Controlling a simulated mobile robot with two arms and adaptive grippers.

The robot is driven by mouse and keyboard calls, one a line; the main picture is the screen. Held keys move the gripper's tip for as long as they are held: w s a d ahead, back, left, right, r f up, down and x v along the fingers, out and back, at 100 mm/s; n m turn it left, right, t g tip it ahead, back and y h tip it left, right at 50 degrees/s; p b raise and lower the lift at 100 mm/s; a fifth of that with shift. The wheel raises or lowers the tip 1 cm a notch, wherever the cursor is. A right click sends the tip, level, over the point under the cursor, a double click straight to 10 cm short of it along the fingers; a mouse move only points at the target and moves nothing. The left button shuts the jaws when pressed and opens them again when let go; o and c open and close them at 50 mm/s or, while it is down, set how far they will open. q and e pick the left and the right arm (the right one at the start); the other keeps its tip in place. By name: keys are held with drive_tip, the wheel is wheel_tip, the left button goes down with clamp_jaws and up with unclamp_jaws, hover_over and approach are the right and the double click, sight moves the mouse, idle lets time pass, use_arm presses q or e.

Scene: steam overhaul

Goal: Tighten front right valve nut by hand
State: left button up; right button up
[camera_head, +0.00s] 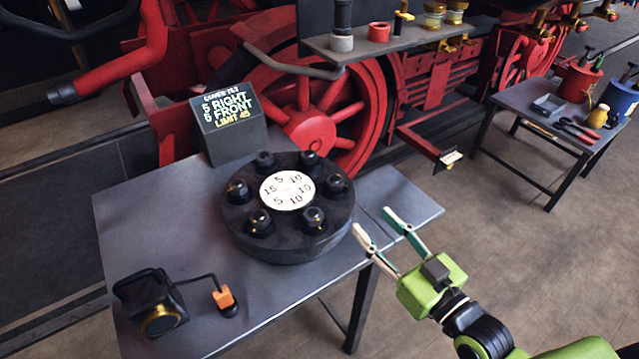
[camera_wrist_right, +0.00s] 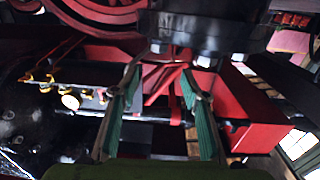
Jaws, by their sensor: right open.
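A round black valve cover (camera_head: 285,246) lies on the grey table, with several dark nuts around a white number dial (camera_head: 287,190). The front right nut (camera_head: 314,219) stands upright on the cover's near side, to the right of another front nut (camera_head: 260,222). My right gripper (camera_head: 372,219) is open and empty, just right of the cover and apart from it, over the table's right end. In the right wrist view its two green-padded fingers (camera_wrist_right: 160,75) are spread with nothing between them. My left gripper is not in view.
A sign box (camera_head: 228,125) reading "5 RIGHT, 5 FRONT, LIMIT 45" stands behind the cover. A black device with a gold ring (camera_head: 150,302) and an orange-and-black piece (camera_head: 225,300) lie at the table's front left. Red locomotive wheels (camera_head: 310,125) stand behind. Tools lie on a side table (camera_head: 520,98).

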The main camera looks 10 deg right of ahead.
sight(341, 186)
drive_tip(key=p+x, duration=0.2)
drive_tip(key=x, duration=1.1)
drive_tip(key=shift+w, duration=0.2)
drive_tip(key=c, duration=1.1)
